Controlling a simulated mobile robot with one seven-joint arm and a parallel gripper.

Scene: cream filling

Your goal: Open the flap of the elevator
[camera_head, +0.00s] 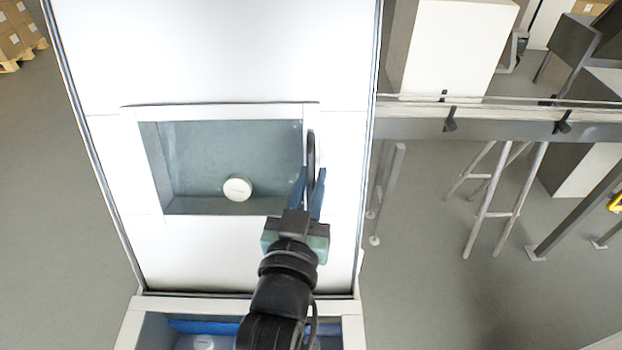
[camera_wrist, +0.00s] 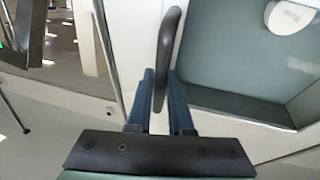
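The elevator (camera_head: 225,60) is a tall white cabinet with a framed opening at mid height. Through the opening I see a teal-grey compartment (camera_head: 190,150) with a round white piece (camera_head: 238,188) inside; the piece also shows in the wrist view (camera_wrist: 290,15). A dark curved handle (camera_wrist: 168,45) stands on the white frame edge at the opening's right side in the head view (camera_head: 311,150). My gripper (camera_wrist: 163,95) has its two blue fingers around the handle's near part, closed to about its width. How far the flap stands open is hard to tell.
A second white-rimmed bin (camera_head: 130,328) with blue inside lies below the cabinet, partly behind my arm. A grey rail with glass and metal legs (camera_head: 490,190) stands right of the cabinet. Open floor (camera_head: 60,190) shows at left.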

